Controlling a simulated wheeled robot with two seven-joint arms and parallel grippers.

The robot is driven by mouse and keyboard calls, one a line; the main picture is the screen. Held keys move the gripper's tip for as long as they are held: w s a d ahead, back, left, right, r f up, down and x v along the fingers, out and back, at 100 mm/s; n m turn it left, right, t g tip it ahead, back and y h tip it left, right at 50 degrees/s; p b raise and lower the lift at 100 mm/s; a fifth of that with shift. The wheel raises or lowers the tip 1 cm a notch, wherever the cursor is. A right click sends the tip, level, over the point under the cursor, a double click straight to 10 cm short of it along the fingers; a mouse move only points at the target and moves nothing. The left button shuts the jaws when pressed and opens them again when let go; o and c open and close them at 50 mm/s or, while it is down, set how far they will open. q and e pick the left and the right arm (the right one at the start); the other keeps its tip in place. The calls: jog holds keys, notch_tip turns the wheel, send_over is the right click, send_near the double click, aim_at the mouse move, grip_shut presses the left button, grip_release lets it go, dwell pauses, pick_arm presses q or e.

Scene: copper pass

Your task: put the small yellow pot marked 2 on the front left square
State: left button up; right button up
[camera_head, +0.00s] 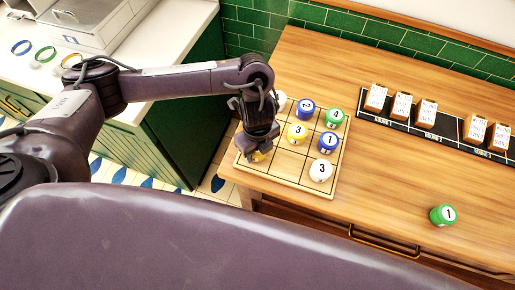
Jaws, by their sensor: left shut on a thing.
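My left gripper (258,150) is shut on a small yellow pot (258,157), low over the front left part of the wooden grid board (292,180). The gripper hides most of this pot, and its number cannot be read. Whether the pot touches the board cannot be told. On the board stand a blue pot marked 2 (305,109), a yellow pot marked 3 (297,132), a blue pot marked 1 (327,143), a white pot marked 3 (320,170), a green pot (334,118) and a partly hidden white pot (281,101). My right gripper is out of view.
A green pot marked 1 (442,215) stands apart on the wooden counter (390,185) at the right. A black strip (448,128) with several small card-topped blocks lies at the back. A white counter (155,60) with coloured rings is at the left.

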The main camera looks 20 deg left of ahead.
pick_arm(q)
jog(key=shift+d, duration=0.1)
jog(key=shift+f, duration=0.1)
jog(key=o, duration=1.1)
jog(key=shift+c, duration=0.2)
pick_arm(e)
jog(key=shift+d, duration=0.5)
pick_arm(q)
jog(key=shift+r, duration=0.35)
notch_tip(320, 180, up, 11)
jog(key=shift+f+p, duration=0.2)
jog(key=shift+p, duration=0.55)
jog(key=shift+r, duration=0.55)
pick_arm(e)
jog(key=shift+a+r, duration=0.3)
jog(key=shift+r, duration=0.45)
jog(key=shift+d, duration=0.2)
